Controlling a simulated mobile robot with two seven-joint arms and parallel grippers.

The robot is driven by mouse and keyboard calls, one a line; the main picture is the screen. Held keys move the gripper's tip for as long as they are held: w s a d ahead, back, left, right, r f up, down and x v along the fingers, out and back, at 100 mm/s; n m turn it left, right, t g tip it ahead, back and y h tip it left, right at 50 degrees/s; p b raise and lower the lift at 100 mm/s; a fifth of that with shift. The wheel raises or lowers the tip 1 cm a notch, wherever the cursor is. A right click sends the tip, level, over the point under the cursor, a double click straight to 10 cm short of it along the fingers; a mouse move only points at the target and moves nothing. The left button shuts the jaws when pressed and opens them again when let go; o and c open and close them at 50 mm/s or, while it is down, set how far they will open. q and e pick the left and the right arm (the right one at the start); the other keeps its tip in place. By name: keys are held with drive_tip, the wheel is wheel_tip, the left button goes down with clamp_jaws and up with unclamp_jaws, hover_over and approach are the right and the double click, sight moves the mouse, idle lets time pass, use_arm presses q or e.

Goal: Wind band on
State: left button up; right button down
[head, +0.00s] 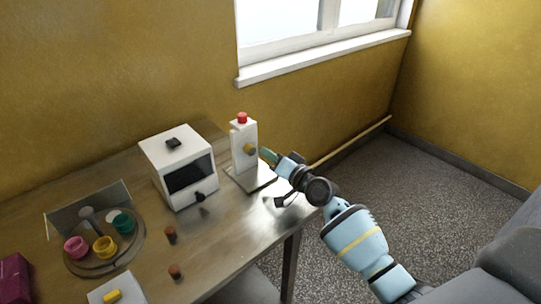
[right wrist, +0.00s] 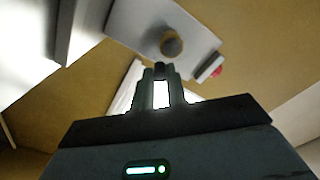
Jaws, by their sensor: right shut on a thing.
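A white upright unit (head: 238,150) with a red button (head: 242,118) on top stands on a grey base plate at the table's right end. A brass-coloured round knob (head: 250,149) sticks out of its side. My right gripper (head: 268,156) is close beside this knob, coming in from the right. In the right wrist view, the unit's pale face (right wrist: 140,22) and the knob (right wrist: 172,44) lie just beyond the fingertips (right wrist: 160,72). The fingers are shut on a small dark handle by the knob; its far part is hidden. My left gripper is not in view. No band can be made out.
A white box with a dark window (head: 165,150) stands left of the unit. A round tray (head: 75,267) holds pink, yellow and teal pots.

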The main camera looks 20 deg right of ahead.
sight(250, 162)
drive_tip(key=shift+f+m, duration=0.1)
drive_tip(key=shift+m, duration=0.2)
